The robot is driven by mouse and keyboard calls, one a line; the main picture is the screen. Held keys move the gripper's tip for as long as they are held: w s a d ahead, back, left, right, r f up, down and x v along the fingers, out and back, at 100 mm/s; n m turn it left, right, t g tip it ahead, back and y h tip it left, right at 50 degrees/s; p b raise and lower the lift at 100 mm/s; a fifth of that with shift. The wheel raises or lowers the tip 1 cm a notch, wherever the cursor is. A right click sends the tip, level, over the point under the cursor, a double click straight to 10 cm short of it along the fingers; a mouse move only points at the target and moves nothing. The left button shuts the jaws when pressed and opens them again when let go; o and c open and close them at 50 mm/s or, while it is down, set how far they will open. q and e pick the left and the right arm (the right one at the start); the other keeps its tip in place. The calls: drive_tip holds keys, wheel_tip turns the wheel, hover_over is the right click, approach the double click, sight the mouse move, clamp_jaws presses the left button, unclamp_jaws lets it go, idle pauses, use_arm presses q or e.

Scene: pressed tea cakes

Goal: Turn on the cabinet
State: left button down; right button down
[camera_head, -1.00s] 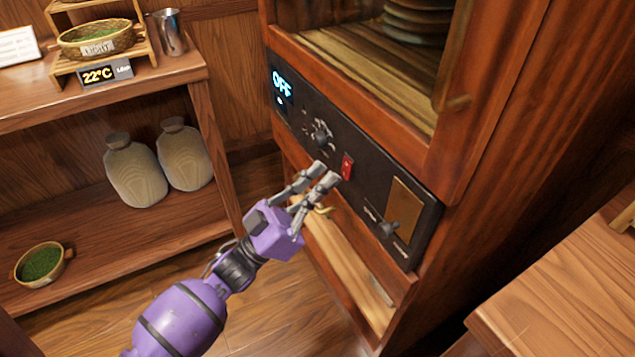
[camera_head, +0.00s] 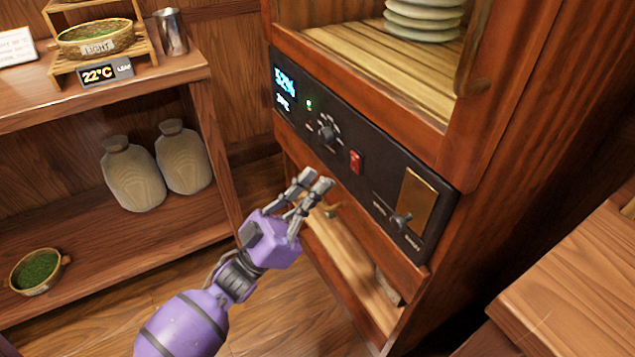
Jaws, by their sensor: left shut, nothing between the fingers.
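The wooden cabinet (camera_head: 478,140) stands at centre right with a black control panel (camera_head: 385,186) on its front. The panel's display (camera_head: 285,88) is lit and reads "52%" with a smaller line below it. A green light (camera_head: 309,104) glows beside the display. A red switch (camera_head: 355,161) sits mid-panel, right of a round knob (camera_head: 327,133). A small lever (camera_head: 401,221) is at the panel's right end. My left gripper (camera_head: 316,182) is shut and empty, just in front of and below the red switch, apart from the panel. My right gripper is not in view.
A wooden shelf (camera_head: 130,230) at left holds two jars (camera_head: 133,174), a green-filled bowl (camera_head: 37,271), a "LIGHT" basket (camera_head: 96,39), a metal cup (camera_head: 170,32) and a "22°C" sign (camera_head: 105,73). A wooden table edge (camera_head: 570,290) is at lower right.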

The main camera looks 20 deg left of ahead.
use_arm(q)
drive_tip(key=f+v, duration=0.1)
drive_tip(key=v, duration=0.9)
drive_tip(key=shift+w+d+b, duration=0.35)
drive_tip(key=shift+w+b, duration=0.05)
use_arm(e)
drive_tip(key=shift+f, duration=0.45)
